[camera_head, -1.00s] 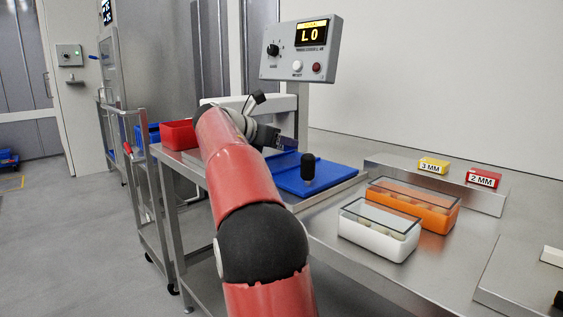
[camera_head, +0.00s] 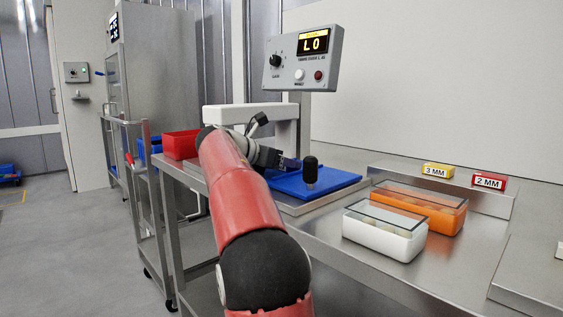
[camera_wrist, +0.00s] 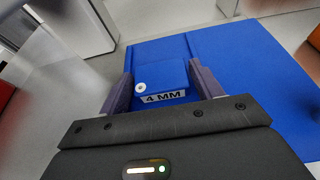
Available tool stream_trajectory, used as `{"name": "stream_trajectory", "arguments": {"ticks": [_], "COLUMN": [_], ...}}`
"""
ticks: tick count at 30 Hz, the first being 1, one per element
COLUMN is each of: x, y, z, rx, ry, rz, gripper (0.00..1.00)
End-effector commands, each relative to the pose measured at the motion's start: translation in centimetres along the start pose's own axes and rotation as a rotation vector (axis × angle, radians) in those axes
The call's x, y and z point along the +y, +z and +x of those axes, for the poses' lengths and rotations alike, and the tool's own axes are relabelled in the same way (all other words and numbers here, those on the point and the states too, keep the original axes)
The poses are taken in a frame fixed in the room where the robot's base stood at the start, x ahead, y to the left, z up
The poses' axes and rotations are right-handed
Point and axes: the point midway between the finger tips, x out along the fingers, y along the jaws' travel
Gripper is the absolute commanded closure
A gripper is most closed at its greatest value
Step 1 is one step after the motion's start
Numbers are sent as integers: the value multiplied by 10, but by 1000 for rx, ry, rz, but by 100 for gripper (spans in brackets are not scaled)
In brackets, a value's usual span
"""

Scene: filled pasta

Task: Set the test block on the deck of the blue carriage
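The blue test block (camera_wrist: 160,76), labelled 4 MM and with a small white disc, lies between the fingers of my gripper (camera_wrist: 160,88) in the wrist view. Both fingers appear to touch its sides. The blue carriage (camera_wrist: 238,52) lies beneath and around it in that view. In the head view, my gripper (camera_head: 287,163) is low over the left part of the blue carriage (camera_head: 335,178), left of its black knob (camera_head: 310,168). I cannot tell whether the block touches the deck.
A white box (camera_head: 384,240) and an orange box (camera_head: 440,212), both clear-lidded, stand right of the carriage. Yellow 3 MM (camera_head: 437,171) and red 2 MM (camera_head: 489,182) blocks sit on a ledge. A white bridge-shaped frame (camera_head: 235,115) and red bin (camera_head: 180,145) are at left.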

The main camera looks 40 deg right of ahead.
Motion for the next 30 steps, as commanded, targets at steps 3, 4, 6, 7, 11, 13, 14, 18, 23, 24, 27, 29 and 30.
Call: {"name": "stream_trajectory", "arguments": {"ticks": [3, 4, 6, 7, 11, 13, 14, 18, 23, 24, 27, 29, 30], "x": [0, 0, 0, 0, 0, 1, 1, 1, 1, 1, 1, 0, 0], "y": [0, 0, 1, 2, 5, 5, 6, 5, 5, 4, 4, 4, 4], "z": [0, 0, 0, -1, -14, -28, -34, -65, -96, -102, -113, -118, -120], "rx": [0, 0, -1, -1, -2, -2, -2, -2, -1, 0, -1, -1, -1], "ry": [0, 1, 1, 1, 4, 7, 7, 7, 5, 4, 3, 2, 1], "rz": [0, 0, 1, 2, 2, 2, 2, 0, 1, 1, 1, 0, 0], "gripper": [21, 21, 21, 21, 21, 21, 21, 21, 21, 21, 21, 21, 21]}}
